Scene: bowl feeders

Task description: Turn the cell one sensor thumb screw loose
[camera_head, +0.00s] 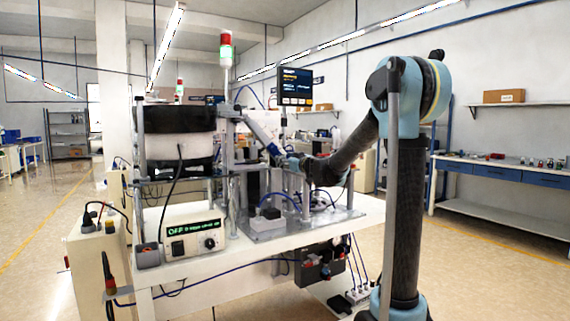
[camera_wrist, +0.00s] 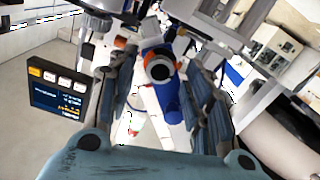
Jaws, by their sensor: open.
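In the wrist view my gripper (camera_wrist: 162,82) is open, its two dark fingers standing apart to the left and right. Between them in the picture is a blue cylindrical part (camera_wrist: 170,103) with a dark round end (camera_wrist: 159,68) and an orange piece beside it. It looks like the sensor, but I cannot tell which piece is the thumb screw. No finger clearly touches it, and the depth between them is unclear. In the head view my gripper (camera_head: 250,124) reaches up-left beside the black feeder bowl (camera_head: 180,119) of the near cell; the sensor is too small to make out there.
A status screen (camera_head: 295,87) stands above the cell and shows left of my fingers in the wrist view (camera_wrist: 57,90). Metal brackets (camera_wrist: 215,35) crowd the top. A controller box (camera_head: 193,231) sits on the white table's front. A workbench (camera_head: 500,172) stands to the right.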

